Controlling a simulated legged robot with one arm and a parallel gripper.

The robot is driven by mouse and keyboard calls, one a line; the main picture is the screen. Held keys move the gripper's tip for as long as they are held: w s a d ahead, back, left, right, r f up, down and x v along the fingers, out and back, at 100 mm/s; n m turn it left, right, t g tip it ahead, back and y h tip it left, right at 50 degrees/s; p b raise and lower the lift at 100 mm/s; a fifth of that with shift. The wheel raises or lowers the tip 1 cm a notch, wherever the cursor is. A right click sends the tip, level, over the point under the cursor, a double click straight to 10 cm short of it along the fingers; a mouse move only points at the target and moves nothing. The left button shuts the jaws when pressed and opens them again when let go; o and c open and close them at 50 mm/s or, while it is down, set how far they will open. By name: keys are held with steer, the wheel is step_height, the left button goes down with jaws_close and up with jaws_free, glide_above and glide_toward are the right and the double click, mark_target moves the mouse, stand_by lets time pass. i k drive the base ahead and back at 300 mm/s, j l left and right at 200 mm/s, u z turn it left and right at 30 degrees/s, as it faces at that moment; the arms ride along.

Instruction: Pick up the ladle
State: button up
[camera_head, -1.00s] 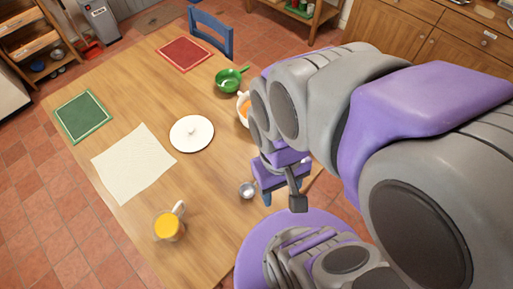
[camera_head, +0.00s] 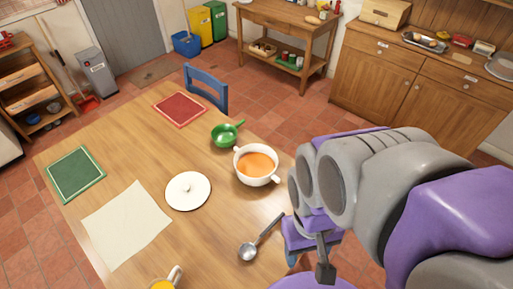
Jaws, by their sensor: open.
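The ladle (camera_head: 249,250) is a grey metal one lying on the wooden table (camera_head: 160,250) near its right edge. Its bowl points to the lower left and its handle runs to the upper right, toward my gripper. My gripper (camera_head: 308,262) is open, just right of the ladle at the table's edge. Its fingers are partly hidden by my wrist, and the gap between gripper and handle is hard to judge.
A white pot of orange soup (camera_head: 257,165) stands behind the ladle. A white lid (camera_head: 188,191), green pan (camera_head: 226,134), cream cloth (camera_head: 126,226), green mat (camera_head: 76,174), red mat (camera_head: 180,109) and orange drink (camera_head: 163,285) are also on the table. A blue chair (camera_head: 207,86) stands behind.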

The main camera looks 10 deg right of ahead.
mark_target(247, 251)
steer(key=z, duration=0.7)
steer(key=u, duration=0.85)
steer(key=k+j+u, duration=0.1)
steer(key=k+u, duration=0.3)
steer(key=k, duration=0.2)
